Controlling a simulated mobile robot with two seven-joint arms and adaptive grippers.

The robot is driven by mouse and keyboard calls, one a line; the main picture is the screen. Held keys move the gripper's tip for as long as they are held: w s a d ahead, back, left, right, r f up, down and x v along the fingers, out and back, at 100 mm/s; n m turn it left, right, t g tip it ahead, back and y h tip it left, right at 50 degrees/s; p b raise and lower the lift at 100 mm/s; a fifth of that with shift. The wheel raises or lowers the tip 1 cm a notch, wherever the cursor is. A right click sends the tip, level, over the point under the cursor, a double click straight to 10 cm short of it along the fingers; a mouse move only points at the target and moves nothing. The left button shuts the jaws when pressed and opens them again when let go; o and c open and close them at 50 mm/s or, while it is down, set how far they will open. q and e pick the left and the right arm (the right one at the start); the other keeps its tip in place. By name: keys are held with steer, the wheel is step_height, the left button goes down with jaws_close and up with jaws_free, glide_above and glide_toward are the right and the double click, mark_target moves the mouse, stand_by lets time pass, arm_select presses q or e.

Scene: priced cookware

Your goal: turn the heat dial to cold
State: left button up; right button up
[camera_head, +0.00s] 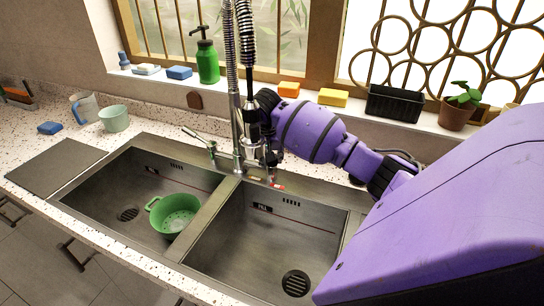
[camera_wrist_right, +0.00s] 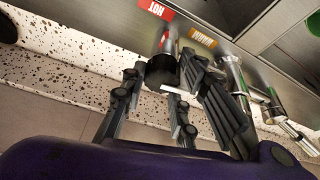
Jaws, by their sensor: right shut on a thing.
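The heat dial (camera_wrist_right: 168,42) shows in the right wrist view as a short metal cylinder with a dark part, beside a red HOT label (camera_wrist_right: 157,9) and an orange WARM label (camera_wrist_right: 203,38). No cold label can be read. My right gripper (camera_wrist_right: 160,76) has its dark fingers on both sides of the dial and is shut on it. In the head view my right gripper (camera_head: 269,158) reaches down behind the sink, close to the tap's base, and largely hides the dial. Which way the dial points cannot be told. My left gripper is not in view.
The tall spring tap (camera_head: 237,110) stands just left of my right gripper. The double sink (camera_head: 270,225) lies in front, with a green colander (camera_head: 175,215) in its left basin. A green bottle (camera_head: 207,62), sponges and a black planter (camera_head: 393,104) line the window sill.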

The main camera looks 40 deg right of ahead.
steer(key=shift+s+d+m+h, duration=0.15)
steer(key=shift+d+m+h, duration=0.2)
steer(key=shift+m, duration=0.25)
steer(key=shift+c, duration=0.2)
steer(key=o, duration=1)
steer(key=shift+c, duration=0.2)
steer(key=shift+o, duration=0.2)
steer(key=shift+s+r, duration=0.1)
steer(key=shift+s, duration=0.05)
steer(key=shift+a, duration=0.1)
